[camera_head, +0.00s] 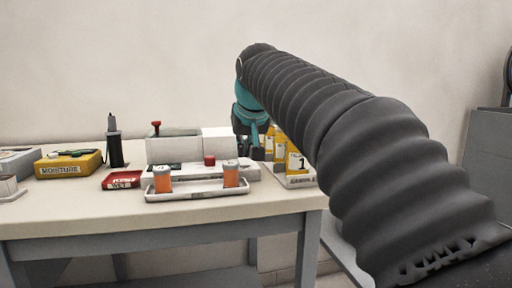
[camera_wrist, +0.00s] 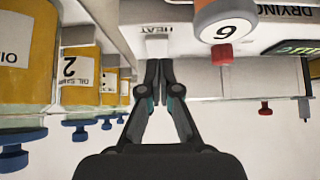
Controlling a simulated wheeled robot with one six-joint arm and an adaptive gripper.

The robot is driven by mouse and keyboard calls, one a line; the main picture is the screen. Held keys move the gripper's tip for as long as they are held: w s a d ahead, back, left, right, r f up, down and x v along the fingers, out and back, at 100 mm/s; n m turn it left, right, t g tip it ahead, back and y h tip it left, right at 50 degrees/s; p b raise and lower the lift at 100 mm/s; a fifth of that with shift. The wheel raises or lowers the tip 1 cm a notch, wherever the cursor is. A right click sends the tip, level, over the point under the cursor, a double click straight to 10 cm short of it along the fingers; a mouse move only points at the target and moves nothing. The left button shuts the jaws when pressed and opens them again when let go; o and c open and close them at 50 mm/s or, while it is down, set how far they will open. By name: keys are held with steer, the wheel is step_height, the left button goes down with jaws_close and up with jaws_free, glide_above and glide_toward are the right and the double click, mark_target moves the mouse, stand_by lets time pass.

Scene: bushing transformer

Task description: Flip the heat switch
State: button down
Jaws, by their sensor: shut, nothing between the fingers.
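In the wrist view, which looks upside down, a HEAT label (camera_wrist: 154,29) is on the white front face of a device. A small pale part, possibly the heat switch, lies just below the label, partly behind my fingertips. My gripper (camera_wrist: 158,66) is shut and empty, its fingertips in line with the label; I cannot tell whether they touch the face. The white drying device (camera_head: 205,175) stands on the table in the head view, with a red knob (camera_head: 209,160) on it. My gripper (camera_head: 254,146) is over its right end there, partly hidden.
Yellow oil sample bottles (camera_head: 296,160) stand close on the right, in a rack; they also show at left in the wrist view (camera_wrist: 80,68). Orange vials (camera_head: 162,180) sit in a tray in front. A yellow moisture meter (camera_head: 68,163) and red WET box (camera_head: 121,180) are left.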

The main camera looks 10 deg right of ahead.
steer(key=shift+r+p, duration=0.55)
steer(key=shift+r, duration=0.1)
steer(key=r+p, duration=0.2)
steer(key=r, duration=0.1)
steer(key=shift+s, duration=0.2)
steer(key=s+r, duration=0.5)
steer(key=s, duration=0.3)
steer(key=shift+r, duration=0.35)
steer(key=shift+s, duration=0.1)
